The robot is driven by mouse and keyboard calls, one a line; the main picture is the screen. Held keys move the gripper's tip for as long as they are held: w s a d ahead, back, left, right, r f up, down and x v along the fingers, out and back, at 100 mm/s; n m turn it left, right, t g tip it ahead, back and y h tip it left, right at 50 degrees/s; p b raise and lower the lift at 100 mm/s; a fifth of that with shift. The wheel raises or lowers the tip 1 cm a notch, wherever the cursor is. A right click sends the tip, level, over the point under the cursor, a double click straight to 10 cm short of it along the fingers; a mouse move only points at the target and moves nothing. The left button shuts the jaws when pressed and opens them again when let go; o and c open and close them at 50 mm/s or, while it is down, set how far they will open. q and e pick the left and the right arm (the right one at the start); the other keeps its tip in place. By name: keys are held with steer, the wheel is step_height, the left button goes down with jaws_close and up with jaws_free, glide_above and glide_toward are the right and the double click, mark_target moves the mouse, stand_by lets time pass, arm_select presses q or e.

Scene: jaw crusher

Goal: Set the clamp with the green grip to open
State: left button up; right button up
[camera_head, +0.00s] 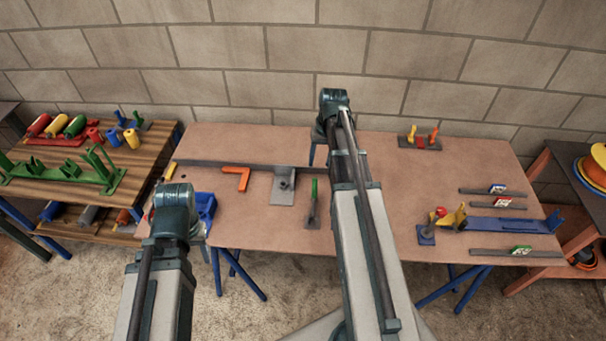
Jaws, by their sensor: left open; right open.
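The clamp with the green grip (314,189) is on the brown table, just left of my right arm. Its green grip points up from a narrow dark base plate (313,219) near the table's front edge. The clamp is small here, so its jaw position cannot be made out. My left arm rises at the lower left and my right arm crosses the middle of the table. Nothing visible touches the clamp.
A grey bracket (284,186) and an orange angle piece (237,178) lie left of the clamp. A blue bin (205,207) is partly behind my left arm. A blue rail fixture (505,226) and several grey bars lie at right. Bare tabletop (405,182) shows right of my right arm.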

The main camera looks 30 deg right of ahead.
mark_target(315, 184)
steer(key=shift+f, duration=0.1)
steer(key=f+b, duration=0.4)
steer(key=a+f+b, duration=0.1)
steer(key=f+b, duration=0.8)
steer(key=b, duration=0.1)
steer(key=shift+w+a+f, duration=0.15)
steer(key=shift+w+f, duration=0.1)
steer(key=shift+f, duration=0.05)
steer(key=shift+r, duration=0.1)
jaws_close()
stand_by(1.1)
